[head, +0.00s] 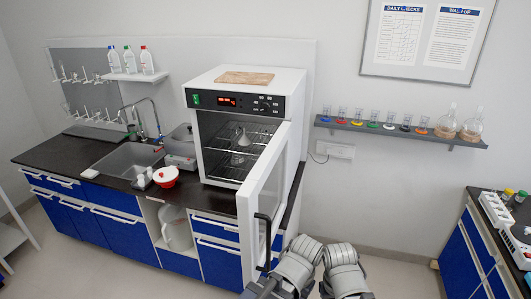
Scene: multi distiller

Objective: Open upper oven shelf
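The white oven (292,100) stands on the dark counter, with a black control panel and a red display. Its door (262,180) is swung wide open toward me, and the black door handle (263,240) shows on it. Inside, the upper wire shelf (262,136) appears to sit within the chamber and holds a clear glass vessel (243,137). Another vessel (238,158) stands lower, on a lower wire shelf. The open door hides part of the right interior. My two arms show at the bottom centre, right of the door; no gripper fingers can be made out.
The sink (125,158) and a red-and-white container (166,176) are left of the oven. A wall shelf (400,131) with several glass vessels is at right. Another bench (485,240) stands far right. The floor (405,275) between the benches is clear.

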